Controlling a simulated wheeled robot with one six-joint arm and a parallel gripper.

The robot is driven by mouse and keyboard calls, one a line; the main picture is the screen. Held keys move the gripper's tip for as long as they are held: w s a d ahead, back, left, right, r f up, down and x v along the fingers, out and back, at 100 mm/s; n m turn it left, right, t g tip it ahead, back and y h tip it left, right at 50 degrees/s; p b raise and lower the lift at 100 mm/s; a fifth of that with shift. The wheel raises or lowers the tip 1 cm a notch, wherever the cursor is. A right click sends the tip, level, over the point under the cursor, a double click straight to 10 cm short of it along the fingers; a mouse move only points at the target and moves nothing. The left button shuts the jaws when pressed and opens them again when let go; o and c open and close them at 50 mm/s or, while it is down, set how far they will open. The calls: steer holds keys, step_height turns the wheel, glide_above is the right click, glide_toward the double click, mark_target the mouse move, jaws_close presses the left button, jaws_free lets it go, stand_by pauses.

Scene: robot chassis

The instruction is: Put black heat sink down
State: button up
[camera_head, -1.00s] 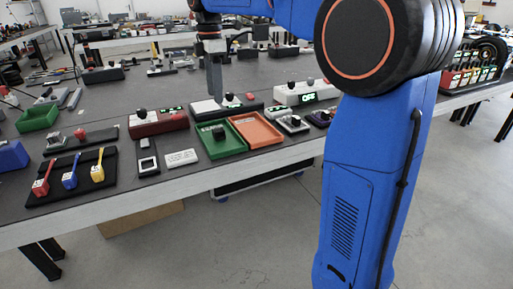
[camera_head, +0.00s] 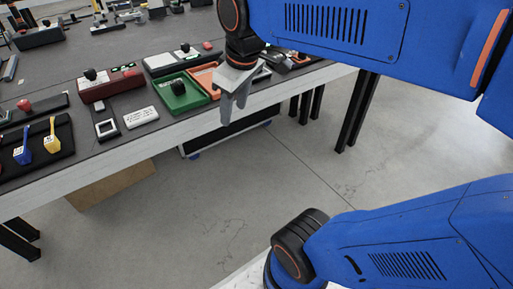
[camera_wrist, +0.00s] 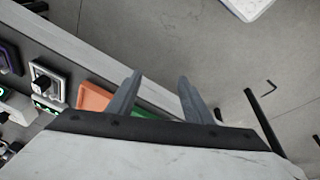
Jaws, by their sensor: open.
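A small black block (camera_head: 178,87), which looks like the black heat sink, sits in the green tray (camera_head: 193,105) near the table's front edge. My gripper (camera_head: 234,112) is right of that tray, pointing down at the table's front edge, and holds nothing. In the wrist view its two fingers (camera_wrist: 160,78) are apart with bare table edge and floor between them. A sliver of the green tray (camera_wrist: 147,113) shows there beside the fingers; the black block is hidden in that view.
An orange tray (camera_head: 203,78) adjoins the green one, partly behind my gripper. A red box (camera_head: 111,86) with a knob, a white label plate (camera_head: 141,116) and a black rack (camera_head: 50,160) with coloured tools stand to the left. Open floor (camera_head: 290,160) lies in front.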

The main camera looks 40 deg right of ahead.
steer(key=s+d+f+m+t, duration=0.1)
steer(key=s+f+m, duration=0.4)
steer(key=s+f, duration=0.3)
steer(key=shift+f, duration=0.3)
stand_by(0.8)
